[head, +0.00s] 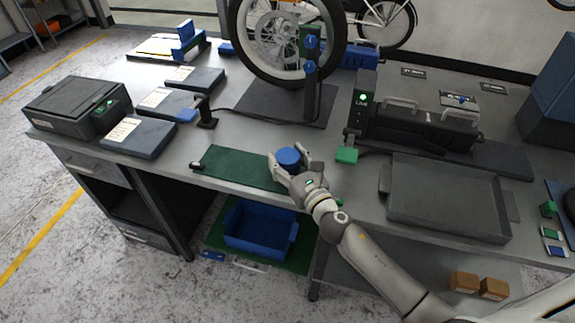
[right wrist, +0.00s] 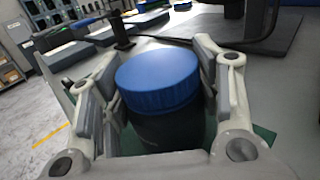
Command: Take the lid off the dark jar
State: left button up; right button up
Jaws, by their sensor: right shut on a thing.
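The dark jar (right wrist: 168,130) stands upright on a green mat (head: 237,168) at the front of the grey workbench. Its blue lid (right wrist: 157,76) is seated on top and also shows in the head view (head: 288,156). My right gripper (head: 288,160) is around the jar, with one finger on each side. In the right wrist view the fingers lie beside the lid and upper jar, and the jar's lower part is hidden by the gripper. My left gripper is not in view.
A dark grey tray (head: 445,200) lies to the right, with a black box unit (head: 415,125) behind it. A green block (head: 346,155) is close to the right of the gripper. A bicycle wheel (head: 283,40) stands behind. Flat dark boxes (head: 138,137) lie left.

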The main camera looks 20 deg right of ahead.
jog(key=shift+r, duration=0.1)
jog(key=r+p, duration=0.2)
jog(key=r, duration=0.2)
jog(key=shift+s, duration=0.2)
jog(key=s+r, duration=0.9)
jog(key=s, duration=0.4)
jog(key=shift+s+d+p, duration=0.25)
jog(key=shift+s+p, duration=0.05)
jog(key=shift+p, duration=0.1)
jog(key=shift+f, duration=0.1)
jog(key=o, duration=0.4)
jog(key=c, duration=0.8)
jog(key=shift+o, duration=0.2)
